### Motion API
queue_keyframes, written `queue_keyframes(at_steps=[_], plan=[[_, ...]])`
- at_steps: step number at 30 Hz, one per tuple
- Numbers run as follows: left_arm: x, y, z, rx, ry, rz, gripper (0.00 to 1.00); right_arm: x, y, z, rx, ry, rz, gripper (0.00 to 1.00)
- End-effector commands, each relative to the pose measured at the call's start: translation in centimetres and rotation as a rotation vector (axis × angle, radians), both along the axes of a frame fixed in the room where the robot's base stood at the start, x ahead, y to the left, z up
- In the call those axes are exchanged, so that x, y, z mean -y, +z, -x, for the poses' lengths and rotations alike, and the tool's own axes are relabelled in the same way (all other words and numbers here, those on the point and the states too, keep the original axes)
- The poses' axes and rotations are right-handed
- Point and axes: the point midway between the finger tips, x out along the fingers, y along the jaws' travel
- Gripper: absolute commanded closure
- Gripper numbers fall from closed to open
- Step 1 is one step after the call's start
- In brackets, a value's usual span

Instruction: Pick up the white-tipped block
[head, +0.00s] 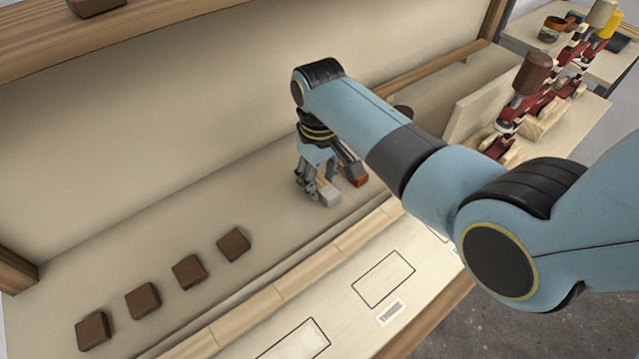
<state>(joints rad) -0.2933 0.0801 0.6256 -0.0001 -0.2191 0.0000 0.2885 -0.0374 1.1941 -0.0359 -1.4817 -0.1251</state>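The white-tipped block (329,195) lies on the beige shelf floor, its pale end facing the front. My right gripper (327,181) points down over it, with fingers spread apart on either side of the block. Whether the fingers touch it cannot be told, as the hand hides the block's back part. A block with a red-orange end (361,181) sits just to the right, close to the right finger. My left gripper is not in the head view.
Several brown blocks (188,271) stand in a row at the left of the shelf. A wooden ledge (294,281) runs along the front, with outlined rectangles (384,279) on the board before it. Red and wooden toy-like pieces (535,110) stand at the right.

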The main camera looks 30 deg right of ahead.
Motion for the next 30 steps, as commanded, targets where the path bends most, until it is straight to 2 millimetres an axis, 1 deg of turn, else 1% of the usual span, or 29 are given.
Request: queue_keyframes(at_steps=[1, 7, 17, 20, 23, 25, 30], plan=[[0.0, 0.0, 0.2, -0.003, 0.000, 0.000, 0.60, 0.0, 0.0, 0.0, 0.000, 0.000, 0.000, 0.73], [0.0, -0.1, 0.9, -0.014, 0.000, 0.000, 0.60, 0.0, 0.0, 0.0, 0.000, 0.000, 0.000, 0.99], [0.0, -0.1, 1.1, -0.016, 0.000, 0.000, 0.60, 0.0, 0.3, 0.0, 0.001, 0.000, 0.000, 1.00], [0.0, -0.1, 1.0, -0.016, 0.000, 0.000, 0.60, 0.0, 1.1, -0.1, 0.002, 0.000, 0.000, 1.00], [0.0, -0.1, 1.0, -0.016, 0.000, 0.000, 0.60, 0.0, 2.6, -0.1, 0.005, 0.000, -0.001, 1.00], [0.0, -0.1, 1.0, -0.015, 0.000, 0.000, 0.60, 0.0, 4.1, -0.1, 0.005, 0.000, -0.001, 1.00], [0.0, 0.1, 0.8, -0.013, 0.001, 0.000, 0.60, 2.1, 6.3, 3.3, 0.001, -0.001, 0.004, 1.00]])
